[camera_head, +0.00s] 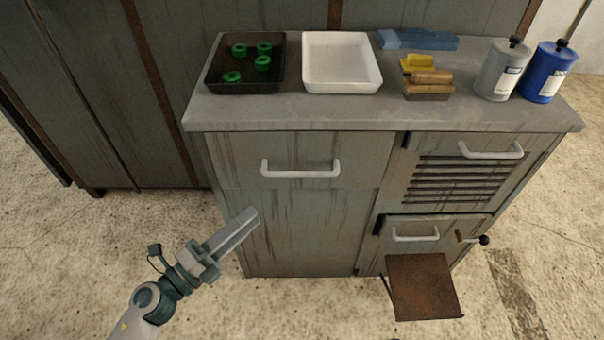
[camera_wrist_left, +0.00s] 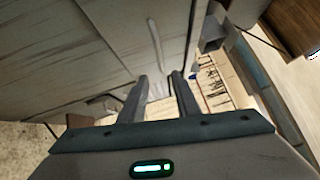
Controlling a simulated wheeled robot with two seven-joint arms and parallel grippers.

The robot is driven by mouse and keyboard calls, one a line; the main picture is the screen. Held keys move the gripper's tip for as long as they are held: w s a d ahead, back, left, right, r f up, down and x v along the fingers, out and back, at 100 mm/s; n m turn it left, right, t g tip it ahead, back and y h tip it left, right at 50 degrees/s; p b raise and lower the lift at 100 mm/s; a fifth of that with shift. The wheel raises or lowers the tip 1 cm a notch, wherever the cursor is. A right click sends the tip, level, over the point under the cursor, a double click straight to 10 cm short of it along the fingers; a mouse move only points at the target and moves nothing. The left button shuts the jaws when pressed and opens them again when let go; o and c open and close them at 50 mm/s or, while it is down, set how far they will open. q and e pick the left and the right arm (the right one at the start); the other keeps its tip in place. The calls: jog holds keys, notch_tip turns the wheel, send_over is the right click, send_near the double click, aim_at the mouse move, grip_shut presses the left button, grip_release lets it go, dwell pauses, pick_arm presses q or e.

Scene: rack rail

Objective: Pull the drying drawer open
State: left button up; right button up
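The grey cabinet has a wide drawer front (camera_head: 230,160) at upper left, with a white bar handle (camera_head: 300,173); it looks closed. At upper right is a slatted front (camera_head: 455,180) with its own white handle (camera_head: 490,154). I cannot tell from a label which is the drying drawer. My left gripper (camera_head: 254,214) is below and left of the wide drawer's handle, apart from it, and points toward the cabinet. In the left wrist view its two fingers (camera_wrist_left: 160,77) are apart with nothing between them; a pale handle (camera_wrist_left: 154,42) lies beyond. My right gripper is out of view.
On top are a dark tray (camera_head: 270,85) with green rings, a white tray (camera_head: 342,84), blocks and two bottles. Floor at left is clear.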

aim_at(302, 173)
pick_arm(q)
jog(key=shift+w+d, duration=0.1)
